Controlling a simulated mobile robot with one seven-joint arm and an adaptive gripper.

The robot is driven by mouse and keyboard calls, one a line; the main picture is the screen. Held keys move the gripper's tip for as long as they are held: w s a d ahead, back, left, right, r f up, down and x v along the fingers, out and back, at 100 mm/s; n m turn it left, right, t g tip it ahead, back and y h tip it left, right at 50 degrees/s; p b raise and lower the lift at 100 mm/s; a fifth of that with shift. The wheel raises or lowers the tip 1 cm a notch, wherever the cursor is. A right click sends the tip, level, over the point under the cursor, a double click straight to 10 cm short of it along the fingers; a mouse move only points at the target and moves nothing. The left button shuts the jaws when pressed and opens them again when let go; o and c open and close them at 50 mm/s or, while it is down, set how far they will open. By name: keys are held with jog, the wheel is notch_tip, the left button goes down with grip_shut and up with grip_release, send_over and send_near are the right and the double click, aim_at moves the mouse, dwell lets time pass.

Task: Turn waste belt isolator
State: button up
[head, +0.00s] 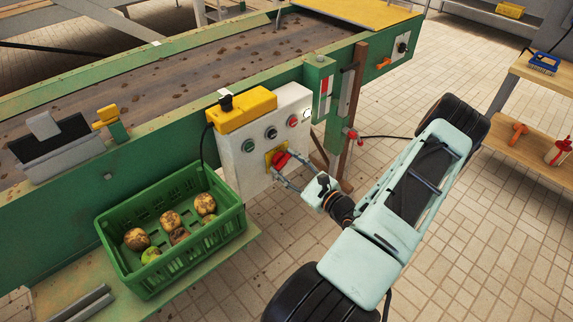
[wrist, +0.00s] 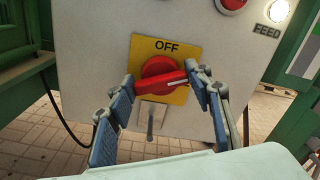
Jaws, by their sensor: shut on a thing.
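The red isolator handle (wrist: 158,80) sits on a yellow plate (wrist: 144,44) marked OFF, on a pale control box (head: 296,105). In the wrist view the handle lies nearly level, its right end a little higher, with a white mark toward that end. My gripper (wrist: 160,84) is shut on the handle, one blue-padded finger at each end of it. In the head view my gripper (head: 283,172) reaches the box from the lower right and partly covers the handle. A small metal hasp hangs below the red knob.
Round buttons and a lit FEED lamp (wrist: 278,10) are above the isolator. A green crate (head: 119,264) with potatoes stands left of the box. A red-knobbed lever (head: 352,134) is on the right, near my arm.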

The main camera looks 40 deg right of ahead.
jog(key=n+b, duration=0.1)
jog(key=n, duration=0.2)
jog(key=shift+f+n, duration=0.15)
jog(key=shift+n, duration=0.25)
jog(key=n+b, duration=0.1)
jog(key=n, duration=0.2)
jog(key=shift+a+n+b, duration=0.1)
jog(key=shift+n+b, duration=0.2)
jog(key=n+b, duration=0.2)
jog(key=n, duration=0.1)
jog(key=shift+f, duration=0.15)
jog(key=shift+n+b, duration=0.75)
jog(key=shift+n, duration=0.35)
jog(key=o, duration=1.2)
jog(key=shift+c, duration=0.2)
jog(key=shift+r, duration=0.2)
